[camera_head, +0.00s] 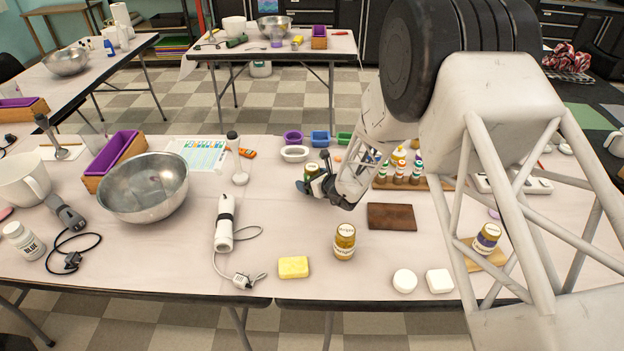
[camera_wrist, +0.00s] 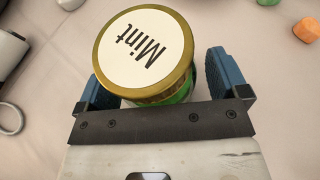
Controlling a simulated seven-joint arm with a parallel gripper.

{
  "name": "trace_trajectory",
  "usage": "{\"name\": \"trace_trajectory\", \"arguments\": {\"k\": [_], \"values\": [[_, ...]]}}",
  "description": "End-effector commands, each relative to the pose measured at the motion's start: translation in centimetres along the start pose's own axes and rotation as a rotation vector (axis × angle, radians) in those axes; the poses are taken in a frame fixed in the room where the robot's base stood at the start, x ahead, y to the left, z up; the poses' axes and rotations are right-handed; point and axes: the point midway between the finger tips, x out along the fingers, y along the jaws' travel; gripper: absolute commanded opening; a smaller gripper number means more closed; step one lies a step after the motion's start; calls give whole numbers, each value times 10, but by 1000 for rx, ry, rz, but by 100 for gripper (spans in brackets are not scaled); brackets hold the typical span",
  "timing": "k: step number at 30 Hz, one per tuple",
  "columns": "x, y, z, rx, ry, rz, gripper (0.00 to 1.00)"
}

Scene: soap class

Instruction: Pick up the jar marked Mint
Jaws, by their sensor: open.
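The Mint jar (camera_wrist: 145,45) has a gold lid with a white label reading "Mint" and a green body below it. In the wrist view it sits between the two blue fingers of my gripper (camera_wrist: 160,88), one finger on each side. The fingers are open, and I cannot tell whether either touches the jar. In the head view my gripper (camera_head: 322,186) is low over the middle of the table, and the jar (camera_head: 311,171) shows partly behind it.
A brown board (camera_head: 392,217) lies right of my gripper. A white immersion blender (camera_head: 225,222) and a metal bowl (camera_head: 146,188) are to the left. Small coloured moulds (camera_head: 319,138) lie behind.

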Motion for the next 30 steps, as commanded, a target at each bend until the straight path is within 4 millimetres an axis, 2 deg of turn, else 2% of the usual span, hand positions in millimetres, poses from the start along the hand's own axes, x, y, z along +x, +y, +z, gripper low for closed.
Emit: {"name": "trace_trajectory", "arguments": {"k": [11,23,24,30], "values": [[0,0,0,0,0,0,93],[0,0,0,0,0,0,33],[0,0,0,0,0,0,30],[0,0,1,0,-1,0,30]]}}
